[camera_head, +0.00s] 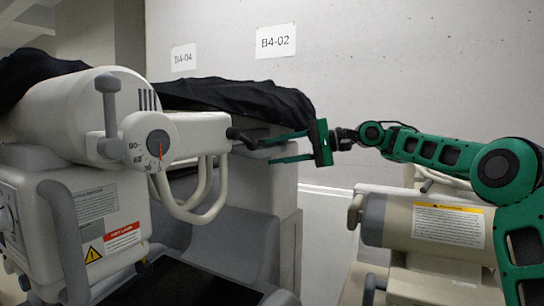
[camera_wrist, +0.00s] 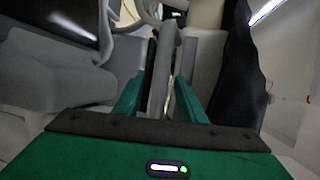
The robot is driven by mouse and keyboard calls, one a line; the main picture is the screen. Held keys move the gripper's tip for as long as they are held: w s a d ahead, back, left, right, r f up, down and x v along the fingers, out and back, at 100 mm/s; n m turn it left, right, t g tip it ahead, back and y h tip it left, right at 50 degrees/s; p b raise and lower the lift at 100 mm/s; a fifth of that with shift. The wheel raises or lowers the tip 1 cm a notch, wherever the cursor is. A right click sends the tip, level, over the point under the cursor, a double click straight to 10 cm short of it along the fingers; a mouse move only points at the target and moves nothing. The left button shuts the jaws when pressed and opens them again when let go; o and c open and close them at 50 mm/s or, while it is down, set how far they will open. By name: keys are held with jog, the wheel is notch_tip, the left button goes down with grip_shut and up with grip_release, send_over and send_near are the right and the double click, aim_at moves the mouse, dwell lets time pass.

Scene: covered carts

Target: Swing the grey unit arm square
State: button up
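The grey unit (camera_head: 75,115) fills the left of the head view, with a pale barrel-shaped arm. Its round dial (camera_head: 158,135) has a red pointer and a printed number scale. A curved tube handle (camera_head: 205,205) hangs below, and a dark stub (camera_head: 241,138) juts right from the dial end. My gripper (camera_head: 280,147) reaches in from the right, its green fingers apart, one above the other. In the wrist view my gripper (camera_wrist: 160,90) has a grey bar (camera_wrist: 161,75) between its fingers. A dark gap shows beside the bar, so the fingers look open around it.
Black cloth (camera_head: 240,97) drapes over the cart behind the unit. A second beige unit (camera_head: 425,222) with a yellow-topped label stands at the lower right, below my arm. The wall (camera_head: 400,60) behind carries signs B4-04 (camera_head: 183,58) and B4-02 (camera_head: 275,41).

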jog(key=d+r, duration=0.1)
jog(key=d, duration=0.7)
jog(key=shift+s+d+r, duration=0.2)
jog(key=shift+s+d, duration=0.1)
jog(key=shift+d, duration=0.1)
